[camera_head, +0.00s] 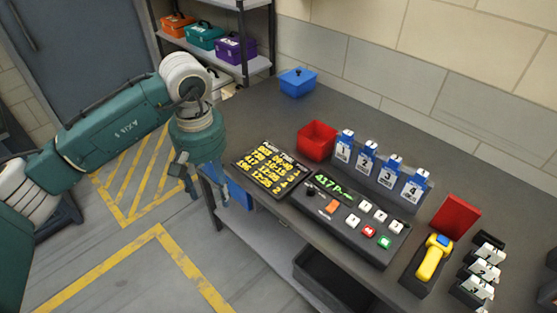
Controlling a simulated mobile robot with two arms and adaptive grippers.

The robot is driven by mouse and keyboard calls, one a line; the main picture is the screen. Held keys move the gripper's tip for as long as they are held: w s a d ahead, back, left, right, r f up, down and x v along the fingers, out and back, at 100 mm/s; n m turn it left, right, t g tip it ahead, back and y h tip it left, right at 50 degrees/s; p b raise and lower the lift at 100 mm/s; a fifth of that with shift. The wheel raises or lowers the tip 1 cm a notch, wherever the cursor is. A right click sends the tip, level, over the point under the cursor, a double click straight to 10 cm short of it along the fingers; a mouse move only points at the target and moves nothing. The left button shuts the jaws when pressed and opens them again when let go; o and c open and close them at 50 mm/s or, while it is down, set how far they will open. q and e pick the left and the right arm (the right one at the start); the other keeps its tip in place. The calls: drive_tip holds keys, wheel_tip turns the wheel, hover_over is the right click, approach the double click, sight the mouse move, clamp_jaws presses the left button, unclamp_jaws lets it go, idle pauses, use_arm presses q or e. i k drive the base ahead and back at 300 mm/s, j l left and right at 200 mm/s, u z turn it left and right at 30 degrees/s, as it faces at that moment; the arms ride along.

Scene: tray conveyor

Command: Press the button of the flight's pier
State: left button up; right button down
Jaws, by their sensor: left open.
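A dark control panel (338,222) lies on the dark counter (262,108), with a green lit display (334,188) that seems to start with "417". It carries several small white buttons (365,206), an orange key (332,206), a red button (369,231) and a green button (384,242). The white buttons' marks are too small to read surely. Left of it lies a black flight board (270,167) with rows of yellow text, too small to read. My left gripper (215,198) is open and empty, pointing down beside the counter's left edge, left of the board. My right gripper is out of view.
Blue numbered tag stands (366,158) line up behind the panel. A red bin (317,140) and a blue box (298,82) stand farther back. A yellow scanner (432,258) and a red block (455,216) are at the right. Shelves with coloured cases (236,49) stand behind.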

sight(353, 220)
drive_tip(key=z, duration=0.85)
